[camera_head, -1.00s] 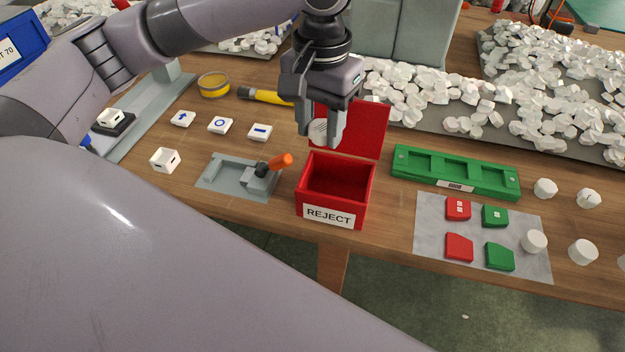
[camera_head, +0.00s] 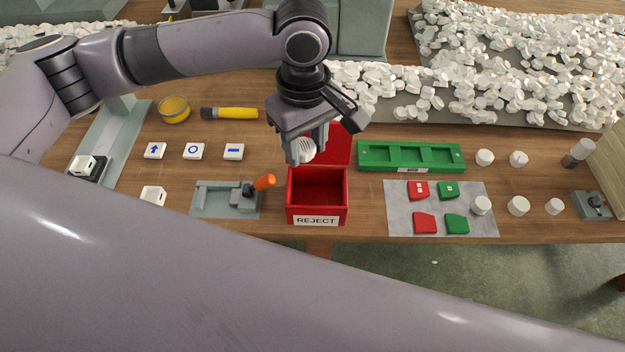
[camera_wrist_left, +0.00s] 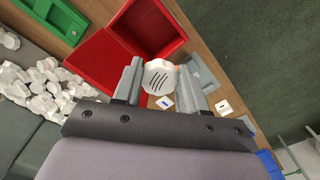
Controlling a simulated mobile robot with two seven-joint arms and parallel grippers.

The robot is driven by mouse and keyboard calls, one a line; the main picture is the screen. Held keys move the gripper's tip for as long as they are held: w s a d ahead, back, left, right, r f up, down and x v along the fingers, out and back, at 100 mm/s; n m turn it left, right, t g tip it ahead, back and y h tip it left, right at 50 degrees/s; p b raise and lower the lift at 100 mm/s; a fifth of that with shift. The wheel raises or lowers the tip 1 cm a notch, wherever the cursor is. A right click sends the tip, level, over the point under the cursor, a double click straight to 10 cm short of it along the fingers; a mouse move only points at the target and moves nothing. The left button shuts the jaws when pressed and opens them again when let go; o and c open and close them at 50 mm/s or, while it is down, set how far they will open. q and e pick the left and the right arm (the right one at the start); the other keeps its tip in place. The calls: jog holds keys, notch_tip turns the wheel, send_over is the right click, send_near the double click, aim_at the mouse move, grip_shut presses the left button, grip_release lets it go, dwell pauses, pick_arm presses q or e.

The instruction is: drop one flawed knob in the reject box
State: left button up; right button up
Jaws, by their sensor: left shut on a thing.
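My left gripper (camera_head: 306,150) is shut on a white knob (camera_head: 305,150) above the back of the reject box. In the left wrist view the knob (camera_wrist_left: 161,77) sits between the two fingers (camera_wrist_left: 163,80) and shows several dark slanted lines on its face. The red reject box (camera_head: 317,209) stands open near the table's front edge, with its lid (camera_head: 340,147) raised at the back. The box (camera_wrist_left: 168,32) also shows in the left wrist view, beyond the knob. The part of the box floor that shows looks empty. My right gripper is not in view.
A grey clamp fixture with an orange handle (camera_head: 264,182) stands just left of the box. A green tray (camera_head: 410,171) and a grey mat (camera_head: 402,226) with red and green pieces lie to the right. Several white knobs (camera_head: 518,206) stand farther right.

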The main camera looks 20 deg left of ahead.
pick_arm(q)
jog(key=shift+d+r+n, duration=0.3)
jog(key=shift+d+n, duration=0.1)
jog(key=shift+s+d+f+n+p, duration=0.15)
jog(key=shift+d+n+p, duration=0.1)
jog(key=shift+n+p, duration=0.15)
jog(key=shift+f, duration=0.8)
notch_tip(320, 180, down, 4)
jog(key=b, duration=0.6)
jog(key=shift+f+b, duration=0.2)
jog(key=shift+b, duration=0.1)
jog(key=o, duration=1.1)
